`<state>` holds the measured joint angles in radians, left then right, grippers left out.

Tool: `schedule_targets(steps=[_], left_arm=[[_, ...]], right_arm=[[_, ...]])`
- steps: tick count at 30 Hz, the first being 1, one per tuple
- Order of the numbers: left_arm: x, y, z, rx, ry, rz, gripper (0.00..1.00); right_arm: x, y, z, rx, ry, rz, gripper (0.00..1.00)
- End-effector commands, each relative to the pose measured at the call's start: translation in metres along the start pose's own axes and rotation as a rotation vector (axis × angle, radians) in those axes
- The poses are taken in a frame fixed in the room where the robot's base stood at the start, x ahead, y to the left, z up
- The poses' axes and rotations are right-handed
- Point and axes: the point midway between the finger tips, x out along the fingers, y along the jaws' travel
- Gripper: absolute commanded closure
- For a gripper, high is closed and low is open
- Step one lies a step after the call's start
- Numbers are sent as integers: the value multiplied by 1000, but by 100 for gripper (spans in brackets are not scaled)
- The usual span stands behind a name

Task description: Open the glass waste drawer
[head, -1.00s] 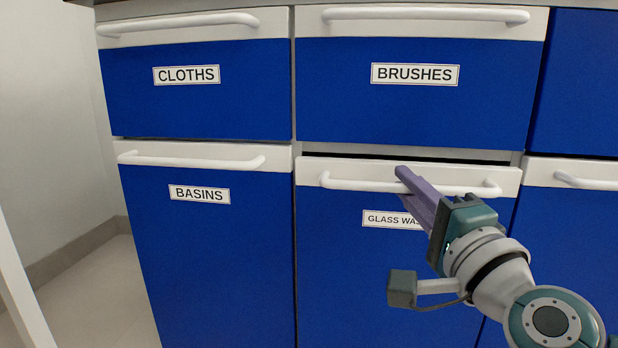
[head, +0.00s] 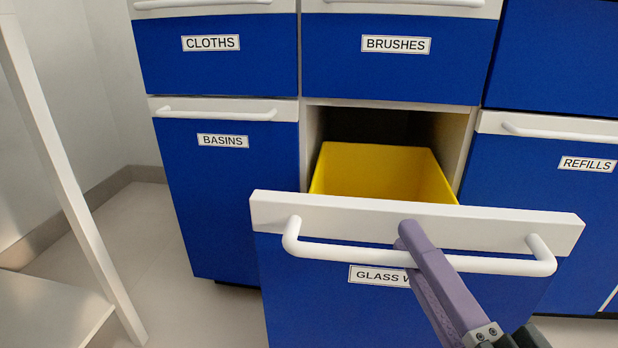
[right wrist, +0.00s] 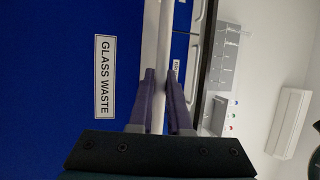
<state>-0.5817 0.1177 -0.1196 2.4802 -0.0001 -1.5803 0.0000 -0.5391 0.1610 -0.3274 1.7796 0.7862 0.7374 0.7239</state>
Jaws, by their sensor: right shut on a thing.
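The glass waste drawer (head: 330,305) has a blue front, a white top band and a white bar handle (head: 340,254). It stands well out from the cabinet, with a yellow bin (head: 385,170) showing inside. In the right wrist view the bar (right wrist: 159,85) runs between the two fingers, with the GLASS WASTE label (right wrist: 104,77) to the left. My left gripper is not in view.
The cloths drawer (head: 215,65), brushes drawer (head: 398,78), basins door (head: 225,190) and refills front (head: 560,200) are shut around the opening. A white post and shelf (head: 50,315) stand at the left. Bare floor (head: 165,255) lies between them and the cabinet.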

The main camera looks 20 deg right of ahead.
Motion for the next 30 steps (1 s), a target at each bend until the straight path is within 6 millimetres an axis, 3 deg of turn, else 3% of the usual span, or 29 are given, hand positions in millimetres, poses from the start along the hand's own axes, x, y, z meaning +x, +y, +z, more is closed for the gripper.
schedule_targets(steps=[7, 20, 21, 28, 30], left_arm=[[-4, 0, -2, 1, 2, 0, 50], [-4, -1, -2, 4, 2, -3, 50], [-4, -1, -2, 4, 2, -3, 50], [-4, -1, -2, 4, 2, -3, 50], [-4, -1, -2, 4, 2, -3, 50]], right_arm=[[-23, -6, 9, 1, 2, -3, 100], [-26, -6, 10, -1, 3, -4, 100], [-26, -6, 10, -1, 3, -4, 81], [-26, -6, 11, -1, 2, -2, 55], [-26, -5, 11, -1, 1, -1, 54]])
